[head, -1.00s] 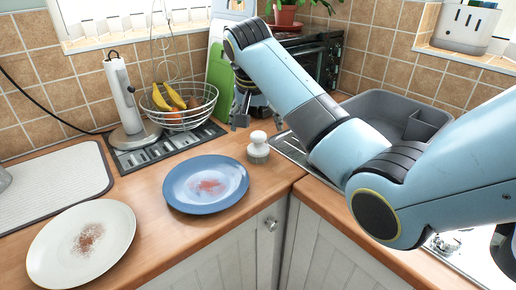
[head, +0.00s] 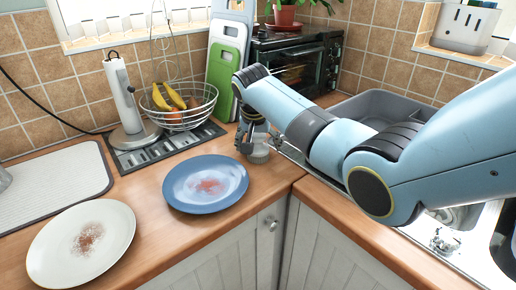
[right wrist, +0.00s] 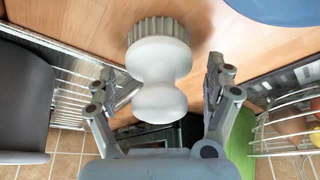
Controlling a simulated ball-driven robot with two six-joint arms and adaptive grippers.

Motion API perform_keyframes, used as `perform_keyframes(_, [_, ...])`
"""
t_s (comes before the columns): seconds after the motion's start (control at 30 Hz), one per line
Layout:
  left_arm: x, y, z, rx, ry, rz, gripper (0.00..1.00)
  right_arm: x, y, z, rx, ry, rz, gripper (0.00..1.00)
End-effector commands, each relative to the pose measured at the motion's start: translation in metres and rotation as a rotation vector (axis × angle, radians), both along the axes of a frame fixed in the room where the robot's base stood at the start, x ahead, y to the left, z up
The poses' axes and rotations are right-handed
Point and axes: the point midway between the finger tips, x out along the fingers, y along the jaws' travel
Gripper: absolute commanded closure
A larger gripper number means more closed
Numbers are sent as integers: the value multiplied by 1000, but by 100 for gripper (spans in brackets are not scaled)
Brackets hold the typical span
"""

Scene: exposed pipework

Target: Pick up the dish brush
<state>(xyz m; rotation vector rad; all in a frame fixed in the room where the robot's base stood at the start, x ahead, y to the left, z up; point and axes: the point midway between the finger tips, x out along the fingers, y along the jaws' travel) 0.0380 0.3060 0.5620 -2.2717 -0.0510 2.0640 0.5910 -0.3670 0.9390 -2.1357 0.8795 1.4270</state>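The dish brush (right wrist: 160,75) is a small white knobbed handle with a grey-beige bristle base. In the right wrist view it stands on the wooden counter between my right gripper's fingers. The right gripper (right wrist: 168,88) is open, with a gap on each side of the brush. In the head view the brush (head: 258,154) stands right of the blue plate, partly hidden by the right gripper (head: 258,148), which is over it from above. My left gripper is not in view.
A blue plate (head: 206,184) and a white plate (head: 82,243), both soiled, lie on the counter. A wire fruit basket (head: 182,108), paper towel holder (head: 124,100) and green cutting board (head: 222,78) stand behind. A grey basin (head: 372,108) sits right.

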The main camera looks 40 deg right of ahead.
Motion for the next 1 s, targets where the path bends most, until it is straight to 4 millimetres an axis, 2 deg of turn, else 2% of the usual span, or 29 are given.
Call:
perform_keyframes(0.07, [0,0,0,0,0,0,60,0,0,0,0,0,0,23])
perform_keyframes(0.47, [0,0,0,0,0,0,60,0,0,0,0,0,0,76])
perform_keyframes(0.77, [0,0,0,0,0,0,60,1,0,6,-1,-3,-1,77])
perform_keyframes(0.87, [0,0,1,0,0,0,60,1,0,20,-2,-5,-1,77])
perform_keyframes(1.0, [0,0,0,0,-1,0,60,1,-1,51,-3,-6,0,77])
